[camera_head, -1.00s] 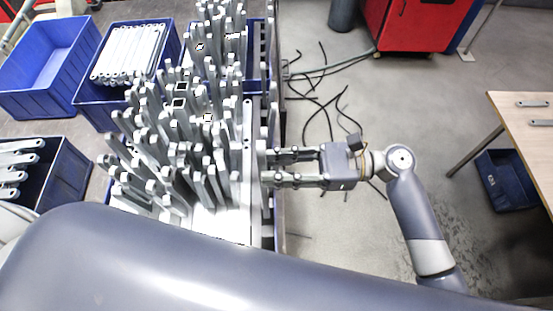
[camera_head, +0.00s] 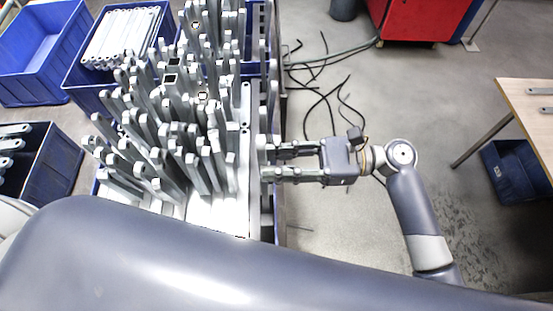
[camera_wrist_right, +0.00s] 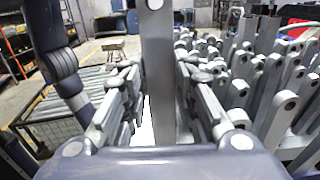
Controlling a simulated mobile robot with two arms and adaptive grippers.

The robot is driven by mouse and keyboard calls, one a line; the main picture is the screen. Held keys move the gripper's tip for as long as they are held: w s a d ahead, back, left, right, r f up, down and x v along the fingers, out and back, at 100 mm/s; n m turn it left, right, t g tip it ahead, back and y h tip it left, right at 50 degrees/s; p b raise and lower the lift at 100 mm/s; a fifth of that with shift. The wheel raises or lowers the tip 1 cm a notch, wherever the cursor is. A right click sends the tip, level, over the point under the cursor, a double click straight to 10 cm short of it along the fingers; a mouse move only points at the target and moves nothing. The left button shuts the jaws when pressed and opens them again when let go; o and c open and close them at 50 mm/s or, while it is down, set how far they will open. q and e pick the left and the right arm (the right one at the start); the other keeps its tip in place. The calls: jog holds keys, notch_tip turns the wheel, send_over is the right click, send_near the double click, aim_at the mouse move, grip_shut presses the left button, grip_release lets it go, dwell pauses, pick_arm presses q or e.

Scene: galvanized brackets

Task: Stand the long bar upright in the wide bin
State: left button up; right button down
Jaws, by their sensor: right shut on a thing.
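My right gripper (camera_head: 270,162) reaches in from the right at the right edge of a blue bin (camera_head: 281,215) crowded with upright grey bars. In the right wrist view it is shut on a long flat grey bar (camera_wrist_right: 158,65) with a hole near its top. The bar stands about upright between the fingers and rises well above them. From the head it shows only as a narrow piece (camera_head: 263,147) at the fingertips. Its lower end is hidden, so I cannot tell whether it touches the bin floor. My left gripper is not in view.
The packed upright bars (camera_head: 175,125) stand left of the gripper. Blue bins with flat bars (camera_head: 122,35) and an empty blue bin (camera_head: 35,60) lie farther left. Cables (camera_head: 325,95) lie on the open floor to the right. A wooden table (camera_head: 520,100) stands at far right.

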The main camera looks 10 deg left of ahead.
notch_tip(320, 180, down, 8)
jog(key=b, duration=0.4)
jog(key=shift+r, duration=0.25)
dwell(0.4)
jog(key=c, duration=1.2)
grip_release()
jog(key=shift+f, duration=0.15)
jog(key=shift+d, duration=0.15)
jog(key=v, duration=1.1)
jog(key=shift+w+d, duration=0.2)
jog(key=shift+d, duration=0.15)
